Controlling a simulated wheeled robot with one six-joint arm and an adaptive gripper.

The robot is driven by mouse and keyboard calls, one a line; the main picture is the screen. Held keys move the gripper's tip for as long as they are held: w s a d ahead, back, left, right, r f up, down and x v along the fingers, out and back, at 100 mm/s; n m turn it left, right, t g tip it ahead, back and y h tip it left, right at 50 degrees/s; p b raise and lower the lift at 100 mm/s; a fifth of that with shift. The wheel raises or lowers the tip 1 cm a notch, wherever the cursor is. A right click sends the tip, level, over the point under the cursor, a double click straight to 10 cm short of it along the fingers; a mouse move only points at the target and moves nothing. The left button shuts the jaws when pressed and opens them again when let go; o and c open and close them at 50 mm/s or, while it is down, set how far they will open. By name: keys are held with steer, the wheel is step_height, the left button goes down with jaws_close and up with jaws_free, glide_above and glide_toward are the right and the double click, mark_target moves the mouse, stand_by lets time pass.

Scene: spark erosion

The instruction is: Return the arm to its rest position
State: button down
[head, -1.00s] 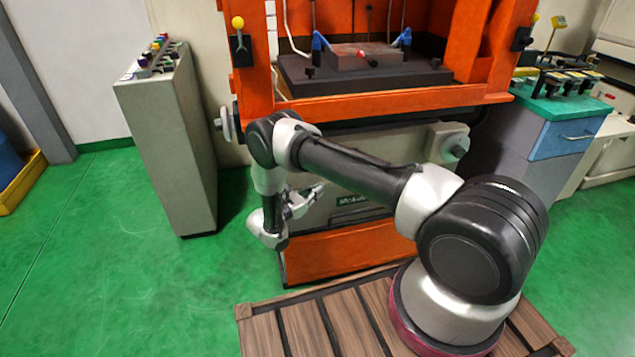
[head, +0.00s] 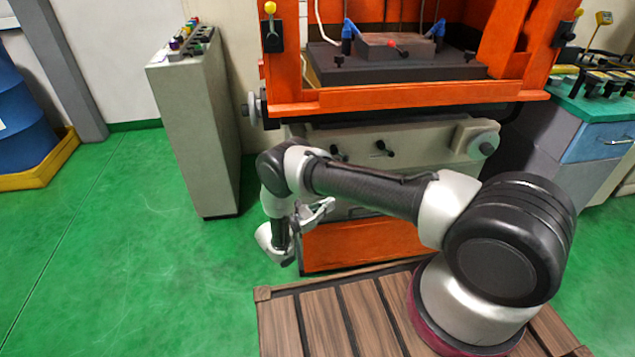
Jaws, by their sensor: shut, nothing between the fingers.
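My arm reaches from its base at the lower right toward the left, in front of the orange machine (head: 420,99). Its forearm is roughly level and its wrist hangs down at the left end. My gripper (head: 328,206) shows small and partly hidden behind the wrist, pointing to the right near the machine's lower front. It is shut and holds nothing that I can see.
A grey control cabinet (head: 200,130) stands left of the machine. A blue barrel (head: 20,115) on a yellow tray (head: 45,170) is at the far left. A blue-grey bench with a green top (head: 600,108) stands at the right. The green floor (head: 130,260) at the left is clear.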

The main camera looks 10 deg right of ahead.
steer(key=s+d+f+m+g, duration=0.25)
steer(key=s+d+g, duration=0.3)
steer(key=s, duration=0.35)
steer(key=s+d+r+m+g+y, duration=0.1)
steer(key=s+r+m+g+y, duration=0.2)
steer(key=r, duration=0.8)
steer(key=s+d+r+m+g+y, duration=0.1)
steer(key=s+r+m+g+y, duration=0.25)
steer(key=r, duration=0.65)
steer(key=s+r+m+g+y, duration=0.15)
steer(key=r+m+y, duration=0.35)
steer(key=r, duration=0.6)
steer(key=s+d+r+m+t+y, duration=0.2)
steer(key=s+d+r+m+t, duration=0.1)
steer(key=s+r, duration=0.6)
steer(key=s+d+r+m+t+y, duration=0.3)
steer(key=s+r+m+t, duration=0.3)
steer(key=r, duration=1)
steer(key=s+d+t, duration=0.1)
steer(key=s, duration=0.2)
steer(key=shift+s+d, duration=0.15)
steer(key=shift+s, duration=0.15)
steer(key=shift+r+t, duration=0.1)
steer(key=shift+t, duration=0.15)
